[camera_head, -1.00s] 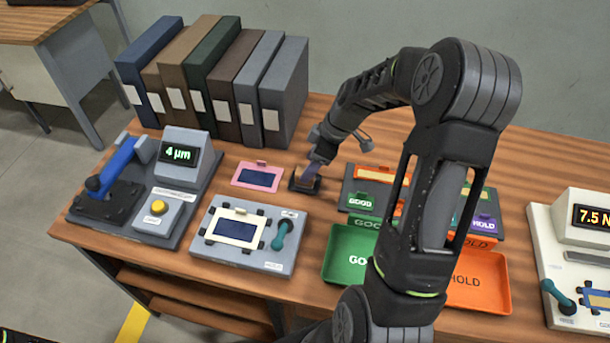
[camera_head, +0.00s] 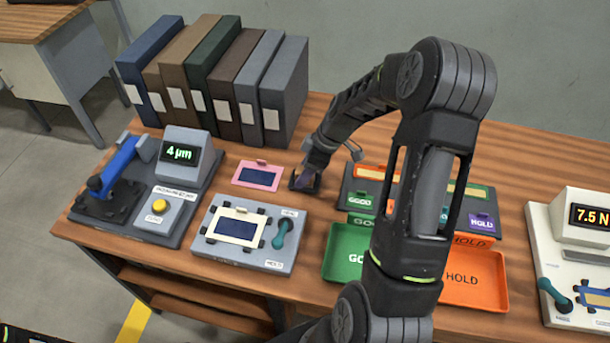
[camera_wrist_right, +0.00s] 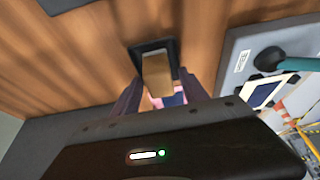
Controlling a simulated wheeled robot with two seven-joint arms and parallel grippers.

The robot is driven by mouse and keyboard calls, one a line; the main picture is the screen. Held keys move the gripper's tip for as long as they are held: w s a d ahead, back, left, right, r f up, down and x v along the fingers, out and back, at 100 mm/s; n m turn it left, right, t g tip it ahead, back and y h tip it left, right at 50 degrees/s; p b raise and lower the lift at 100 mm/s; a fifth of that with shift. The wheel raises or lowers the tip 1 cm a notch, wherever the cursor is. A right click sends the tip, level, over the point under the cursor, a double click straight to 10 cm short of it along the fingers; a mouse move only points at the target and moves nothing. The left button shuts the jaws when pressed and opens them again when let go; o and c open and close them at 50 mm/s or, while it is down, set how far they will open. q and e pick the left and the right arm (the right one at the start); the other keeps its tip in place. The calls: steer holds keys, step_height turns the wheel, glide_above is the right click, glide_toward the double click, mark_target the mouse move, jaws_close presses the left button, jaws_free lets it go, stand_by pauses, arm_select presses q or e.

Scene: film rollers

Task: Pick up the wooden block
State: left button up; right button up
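The wooden block (camera_wrist_right: 157,75) shows in the right wrist view as a light brown block standing on a small black square base (camera_wrist_right: 150,47) on the table. My right gripper (camera_wrist_right: 160,78) is open, with one finger on each side of the block. A narrow gap seems to show beside each finger, and contact cannot be made out. In the head view my right gripper (camera_head: 306,179) is down at the black base (camera_head: 296,181) and hides the block.
A pink-framed card (camera_head: 258,176) lies just left of the base. A grey fixture (camera_head: 205,243) with a teal handle is in front. Green (camera_head: 336,268) and orange (camera_head: 490,300) trays lie to the right, with a sorting rack behind them. Binders (camera_head: 285,85) stand behind.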

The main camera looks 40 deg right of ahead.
jaws_close()
stand_by(0.3)
step_height(320, 180, up, 10)
steer(key=shift+b, duration=0.65)
stand_by(0.5)
